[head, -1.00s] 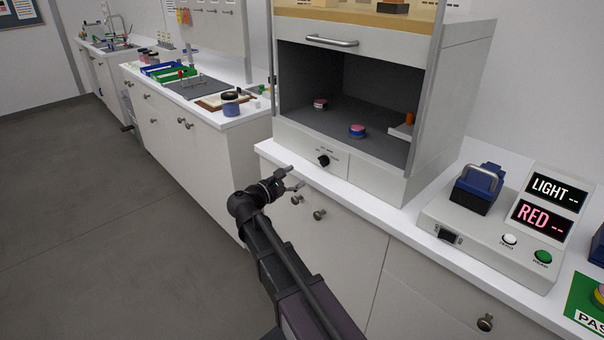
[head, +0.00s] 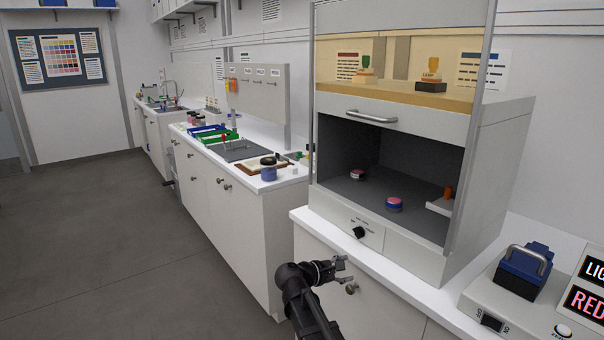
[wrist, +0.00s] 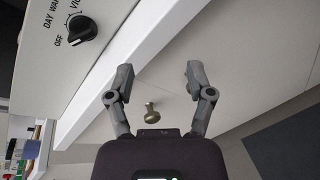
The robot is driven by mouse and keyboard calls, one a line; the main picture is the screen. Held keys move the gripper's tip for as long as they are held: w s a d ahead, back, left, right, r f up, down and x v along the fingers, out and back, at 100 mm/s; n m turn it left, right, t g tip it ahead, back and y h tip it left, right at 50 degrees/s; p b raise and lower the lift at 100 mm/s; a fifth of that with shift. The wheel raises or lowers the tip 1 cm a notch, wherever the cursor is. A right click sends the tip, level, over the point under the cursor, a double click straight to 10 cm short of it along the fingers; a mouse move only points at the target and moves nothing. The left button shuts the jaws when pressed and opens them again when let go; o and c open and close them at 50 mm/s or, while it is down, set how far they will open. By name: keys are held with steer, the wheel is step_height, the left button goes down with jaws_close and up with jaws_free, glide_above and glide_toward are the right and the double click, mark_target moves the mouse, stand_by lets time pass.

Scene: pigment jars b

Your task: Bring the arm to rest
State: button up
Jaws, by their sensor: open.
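My gripper (head: 341,271) is open and empty in front of the cabinet below the hood, just under the counter's front edge. In the wrist view its two fingers (wrist: 158,82) are spread apart with nothing between their tips. A cabinet knob (wrist: 151,113) shows between the fingers, behind them. My arm reaches up from the bottom edge of the head view.
The hood (head: 390,148) has its sash up, with two small jars (head: 394,204) (head: 357,174) inside. A dark rotary knob (wrist: 82,28) is on its front panel. The floor (head: 110,230) at left is clear.

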steer(key=s+d+f+m+g+y, duration=0.4)
steer(key=s+d+f+m, duration=0.2)
steer(key=s+f+m, duration=0.15)
steer(key=s+a+f+m+g+y, duration=0.2)
steer(key=s+f+m+g+y, duration=0.3)
steer(key=s+m+y, duration=0.55)
step_height(320, 180, up, 15)
steer(key=s+n+t+h+p, duration=0.1)
steer(key=n+p, duration=0.1)
steer(key=p, duration=1.4)
steer(key=shift+f, duration=0.2)
steer(key=shift+d+h, duration=0.1)
steer(key=shift+h, duration=0.15)
